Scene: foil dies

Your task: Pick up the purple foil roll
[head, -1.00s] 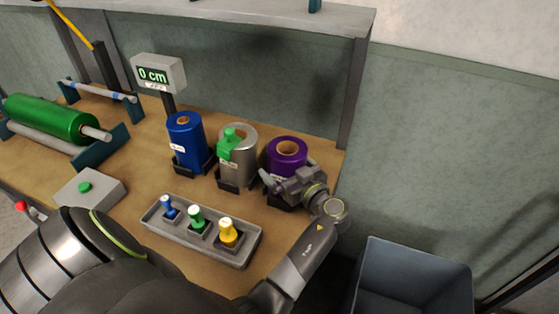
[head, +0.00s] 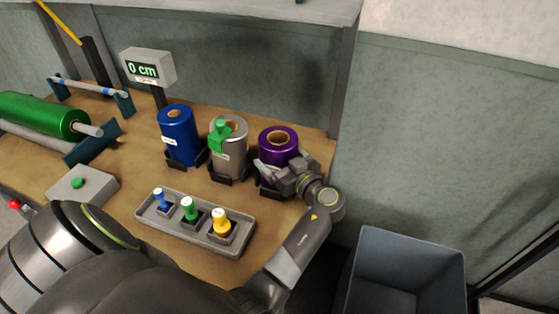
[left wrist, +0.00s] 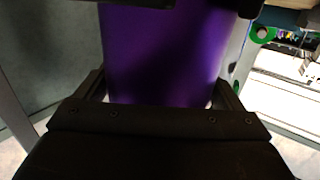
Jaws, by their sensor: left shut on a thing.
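The purple foil roll (head: 279,146) stands upright at the right end of the row of rolls, its core opening facing up. My left gripper (head: 279,170) is shut on its body from the front right, below the top rim. In the left wrist view the purple roll (left wrist: 165,55) fills the space between the two fingers. A dark holder (head: 268,191) shows low beside the roll; the gripper hides much of the roll's base, so I cannot tell if it is clear of the holder. My right gripper is not in view.
A silver roll (head: 231,155) with a green clip and a blue roll (head: 178,140) stand close on the left. A grey tray (head: 195,233) with blue, green and yellow pegs lies in front. A grey bin (head: 400,245) stands off the bench's right end.

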